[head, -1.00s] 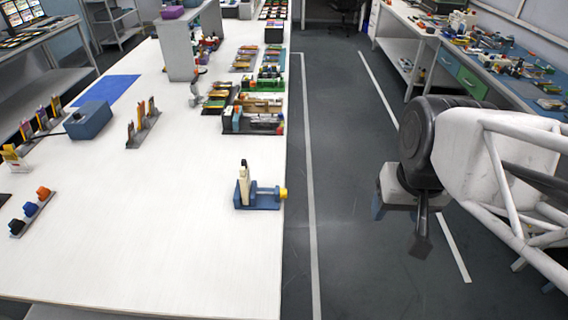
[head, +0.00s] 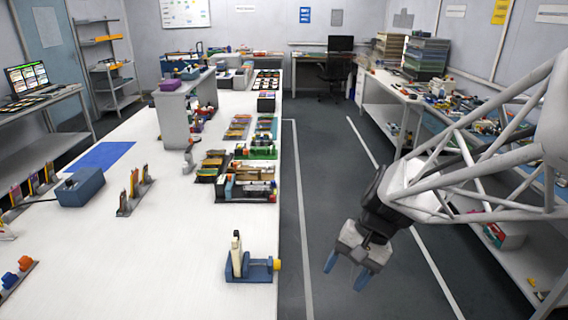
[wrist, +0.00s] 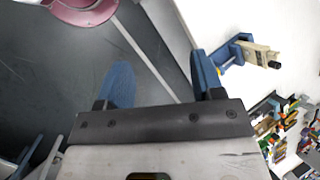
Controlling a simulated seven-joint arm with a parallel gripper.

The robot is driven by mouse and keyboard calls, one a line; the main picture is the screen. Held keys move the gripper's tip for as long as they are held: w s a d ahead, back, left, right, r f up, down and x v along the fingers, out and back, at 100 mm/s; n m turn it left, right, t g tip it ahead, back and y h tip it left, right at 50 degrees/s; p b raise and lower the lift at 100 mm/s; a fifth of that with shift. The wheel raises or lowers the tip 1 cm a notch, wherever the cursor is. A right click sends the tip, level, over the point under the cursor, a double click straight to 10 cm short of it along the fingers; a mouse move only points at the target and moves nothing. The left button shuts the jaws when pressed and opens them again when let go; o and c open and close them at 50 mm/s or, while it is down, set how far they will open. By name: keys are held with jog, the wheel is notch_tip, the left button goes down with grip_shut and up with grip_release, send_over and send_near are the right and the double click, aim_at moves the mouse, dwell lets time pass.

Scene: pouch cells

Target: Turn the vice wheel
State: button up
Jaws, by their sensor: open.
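The small blue vice (head: 252,271) stands on the white bench near its right edge, with a cream upright piece (head: 236,250) in it. Its yellow wheel (head: 277,264) faces right, at the bench edge. My gripper (head: 346,272) is open with blue fingers, over the floor to the right of the wheel and apart from it. In the wrist view the vice (wrist: 236,50) lies beyond the right finger, and the wheel (wrist: 219,70) is partly hidden by that finger. Nothing is between the fingers (wrist: 160,60).
The white bench (head: 180,250) is clear around the vice. Racks of parts (head: 245,190) stand farther back on it, and a blue box (head: 80,187) is at left. Grey floor (head: 315,210) separates it from a right-hand bench with shelves.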

jog(key=w+a+f+m+g+y, duration=0.1)
jog(key=w+a+f+m+y, duration=0.1)
jog(key=w+f+m+y, duration=0.25)
jog(key=w+a+f+m+g+y, duration=0.1)
jog(key=w+a+f+y, duration=0.2)
jog(key=w+f, duration=0.35)
jog(key=m+t+y, duration=0.5)
jog(key=m, duration=0.2)
send_near(277, 264)
jog(key=w+f, duration=0.1)
jog(key=shift+w+f, duration=0.1)
jog(key=shift+f, duration=0.1)
jog(key=a, duration=0.7)
jog(key=shift+a, duration=0.35)
jog(key=shift+c, duration=0.3)
jog(key=c, duration=0.9)
jog(key=shift+o, duration=0.2)
